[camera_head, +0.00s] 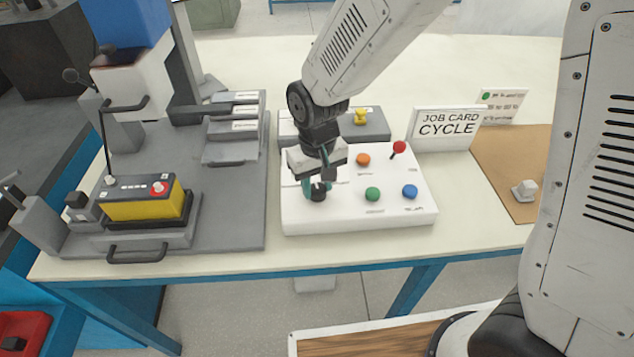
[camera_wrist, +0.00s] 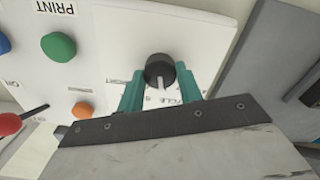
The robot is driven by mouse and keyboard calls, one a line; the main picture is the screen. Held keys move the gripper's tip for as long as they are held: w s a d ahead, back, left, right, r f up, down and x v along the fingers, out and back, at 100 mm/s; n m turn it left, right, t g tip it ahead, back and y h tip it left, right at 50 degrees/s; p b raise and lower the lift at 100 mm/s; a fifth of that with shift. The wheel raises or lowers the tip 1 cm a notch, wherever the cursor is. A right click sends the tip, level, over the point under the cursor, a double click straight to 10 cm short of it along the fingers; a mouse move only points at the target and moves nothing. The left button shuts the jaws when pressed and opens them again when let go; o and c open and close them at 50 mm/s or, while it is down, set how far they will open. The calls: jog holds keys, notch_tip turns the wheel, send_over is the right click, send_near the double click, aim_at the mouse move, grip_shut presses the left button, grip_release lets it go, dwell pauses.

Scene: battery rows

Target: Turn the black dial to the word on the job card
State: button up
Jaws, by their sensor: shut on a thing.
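The black dial (camera_head: 319,194) sits at the left of the white control panel (camera_head: 290,222). In the wrist view the dial (camera_wrist: 159,68) is a round black knob with a white pointer mark toward the picture's bottom. My gripper (camera_wrist: 160,80) has its teal fingers shut on the dial, one on each side. My gripper (camera_head: 320,186) also shows in the head view, pointing down at the dial. A word ending in "CLE" is printed below and right of the dial in the wrist view, partly hidden by a finger. The job card (camera_head: 447,122) reads "JOB CARD CYCLE".
The panel also bears orange (camera_head: 363,159), green (camera_head: 373,194) and blue (camera_head: 410,191) buttons and a red-tipped lever (camera_head: 399,147). A yellow and black battery (camera_head: 140,199) stands in a fixture at left. A brown mat (camera_head: 505,160) lies at right.

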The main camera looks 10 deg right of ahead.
aim_at(318, 188)
jog(key=shift+n, duration=0.7)
jog(key=o, duration=1)
jog(key=shift+r, duration=0.1)
notch_tip(318, 188, up, 8)
jog(key=shift+f, duration=0.2)
